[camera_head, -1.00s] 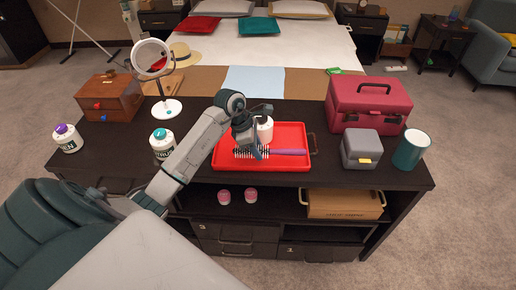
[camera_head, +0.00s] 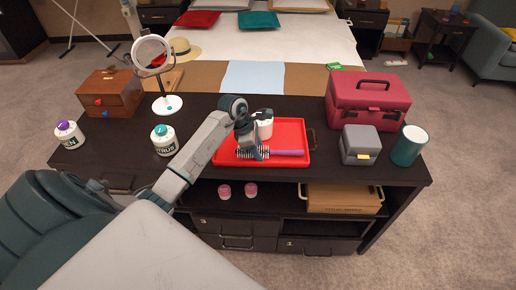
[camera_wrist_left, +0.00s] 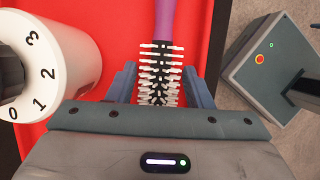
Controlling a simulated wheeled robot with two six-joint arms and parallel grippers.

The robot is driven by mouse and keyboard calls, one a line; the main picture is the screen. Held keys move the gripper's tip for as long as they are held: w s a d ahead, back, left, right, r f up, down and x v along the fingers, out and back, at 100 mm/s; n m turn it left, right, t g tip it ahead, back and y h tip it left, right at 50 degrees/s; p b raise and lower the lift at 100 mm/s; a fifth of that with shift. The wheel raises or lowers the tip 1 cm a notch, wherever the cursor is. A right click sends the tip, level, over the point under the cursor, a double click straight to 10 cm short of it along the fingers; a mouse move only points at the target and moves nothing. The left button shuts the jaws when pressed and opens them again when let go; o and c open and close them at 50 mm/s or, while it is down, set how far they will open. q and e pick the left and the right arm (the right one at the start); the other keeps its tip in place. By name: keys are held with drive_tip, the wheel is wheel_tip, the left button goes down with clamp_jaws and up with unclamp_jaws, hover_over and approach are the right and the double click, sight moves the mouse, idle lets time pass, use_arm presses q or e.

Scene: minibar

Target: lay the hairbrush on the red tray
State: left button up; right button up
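The hairbrush (camera_head: 287,153) has a purple handle and a dark head with white bristles. It is over the front part of the red tray (camera_head: 228,152), handle to the right; contact with the tray floor is not clear. My left gripper (camera_head: 257,154) reaches down over the brush head from above. In the left wrist view, its fingers (camera_wrist_left: 160,85) stand on both sides of the bristles (camera_wrist_left: 161,62), close against them, and the handle (camera_wrist_left: 165,18) runs away from me. My right gripper is not in view.
A white numbered cylinder (camera_head: 265,129) stands on the tray close to the gripper; it also shows in the left wrist view (camera_wrist_left: 48,65). Right of the tray are a grey box (camera_head: 359,146), a teal cup (camera_head: 408,146) and a pink case (camera_head: 369,100). A teal-capped bottle (camera_head: 164,141) stands left.

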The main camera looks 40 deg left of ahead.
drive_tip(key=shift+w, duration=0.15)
use_arm(q)
drive_tip(key=shift+r, duration=0.15)
drive_tip(key=b+v, duration=0.3)
drive_tip(key=v, duration=0.9)
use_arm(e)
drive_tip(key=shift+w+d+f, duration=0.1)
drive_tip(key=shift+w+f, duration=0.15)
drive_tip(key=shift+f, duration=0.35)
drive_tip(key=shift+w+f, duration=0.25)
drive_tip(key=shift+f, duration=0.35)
use_arm(q)
drive_tip(key=shift+w, duration=0.1)
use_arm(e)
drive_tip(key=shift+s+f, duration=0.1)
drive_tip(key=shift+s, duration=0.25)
